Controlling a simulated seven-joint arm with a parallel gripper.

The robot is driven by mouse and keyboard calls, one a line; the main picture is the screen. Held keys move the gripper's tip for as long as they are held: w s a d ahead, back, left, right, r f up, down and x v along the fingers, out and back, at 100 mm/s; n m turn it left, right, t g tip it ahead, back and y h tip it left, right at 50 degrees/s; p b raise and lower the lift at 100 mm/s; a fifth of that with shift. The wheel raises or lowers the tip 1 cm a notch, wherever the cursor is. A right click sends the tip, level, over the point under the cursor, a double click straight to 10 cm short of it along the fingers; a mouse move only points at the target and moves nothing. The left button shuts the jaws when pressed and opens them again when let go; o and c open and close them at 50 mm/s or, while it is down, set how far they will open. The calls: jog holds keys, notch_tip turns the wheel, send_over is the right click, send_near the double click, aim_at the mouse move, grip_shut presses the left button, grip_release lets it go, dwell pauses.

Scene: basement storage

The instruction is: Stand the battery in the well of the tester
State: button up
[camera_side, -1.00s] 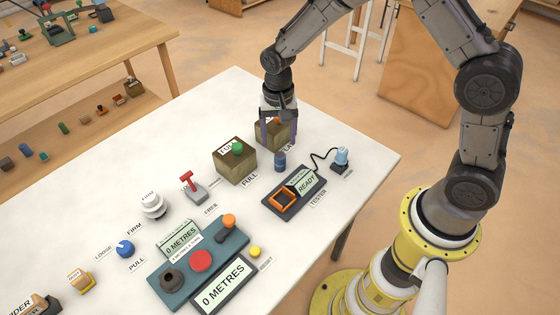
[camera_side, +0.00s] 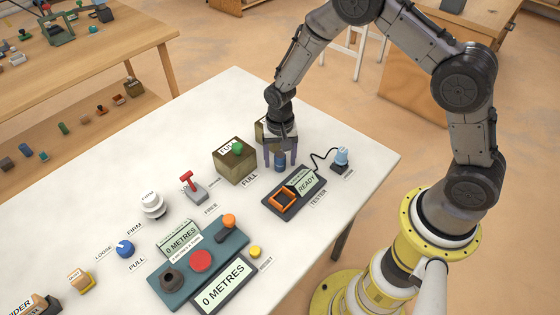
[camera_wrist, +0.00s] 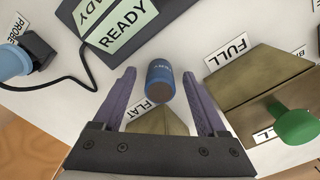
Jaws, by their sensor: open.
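The battery (camera_side: 280,161) is a small blue cylinder with a dark end, standing on the white table. In the wrist view the battery (camera_wrist: 160,80) shows between the tips of my gripper's two purple fingers, with a gap on each side. My gripper (camera_side: 281,160) is open and points down around the battery. The tester (camera_side: 296,207) is a dark slab with an orange-rimmed square well (camera_side: 282,198) and a READY screen (camera_side: 306,184). It lies just in front of my gripper. The well is outside the wrist view; the screen shows there (camera_wrist: 128,27).
A box labelled FULL (camera_side: 235,166) with a green knob stands left of my gripper. Another box (camera_side: 261,131) is partly hidden behind it. A blue-capped probe (camera_side: 342,158) with a black cable stands right of the tester. A red lever (camera_side: 190,184) and a counter unit (camera_side: 197,262) stand further left.

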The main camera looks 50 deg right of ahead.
grip_shut()
jog(key=shift+r, duration=0.2)
dwell(0.3)
